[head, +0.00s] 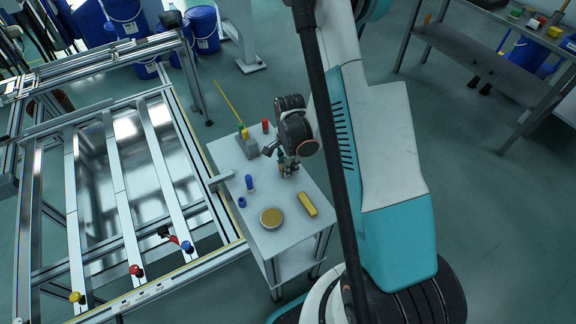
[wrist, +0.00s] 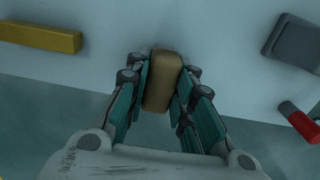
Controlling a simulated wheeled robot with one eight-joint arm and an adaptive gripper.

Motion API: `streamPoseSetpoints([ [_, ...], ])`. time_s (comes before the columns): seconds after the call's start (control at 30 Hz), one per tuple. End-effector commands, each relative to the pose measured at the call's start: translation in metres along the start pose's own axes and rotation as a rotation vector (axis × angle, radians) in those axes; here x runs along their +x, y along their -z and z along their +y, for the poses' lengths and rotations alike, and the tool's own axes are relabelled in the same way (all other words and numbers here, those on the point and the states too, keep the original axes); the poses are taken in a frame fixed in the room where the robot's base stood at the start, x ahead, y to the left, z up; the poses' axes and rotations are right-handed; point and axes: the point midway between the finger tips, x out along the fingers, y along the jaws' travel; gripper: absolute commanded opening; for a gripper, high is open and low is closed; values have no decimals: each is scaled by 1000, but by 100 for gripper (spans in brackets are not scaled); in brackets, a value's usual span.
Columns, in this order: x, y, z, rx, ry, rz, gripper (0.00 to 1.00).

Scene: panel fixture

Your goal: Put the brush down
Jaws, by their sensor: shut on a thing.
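My gripper (head: 288,170) is over the small white table (head: 311,241), near its right side in the head view. In the wrist view my gripper (wrist: 161,95) is shut on a tan, rounded block, which I take to be the brush (wrist: 162,78). The brush lies lengthwise between the two fingers, with its top face showing. Its underside is hidden, and I cannot tell whether it touches the tabletop. In the head view the fingers and wrist mostly hide it.
On the table are a yellow bar (head: 307,204), a round tin (head: 271,218), a blue bottle (head: 250,183), a blue ring (head: 242,202), a grey holder (head: 247,147) with a yellow rod and a red cylinder (head: 265,127). A metal panel frame (head: 190,165) adjoins the left. The table's middle has free room.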

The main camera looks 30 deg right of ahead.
Motion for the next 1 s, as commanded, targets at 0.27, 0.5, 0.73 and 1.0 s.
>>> streamPoseSetpoints([
  [0.27,3,0,0,0,0,0,40],
  [0.5,2,0,0,0,0,0,42],
  [0.73,-4,0,0,0,0,0,42],
  [1.0,-58,0,0,0,0,0,42],
])
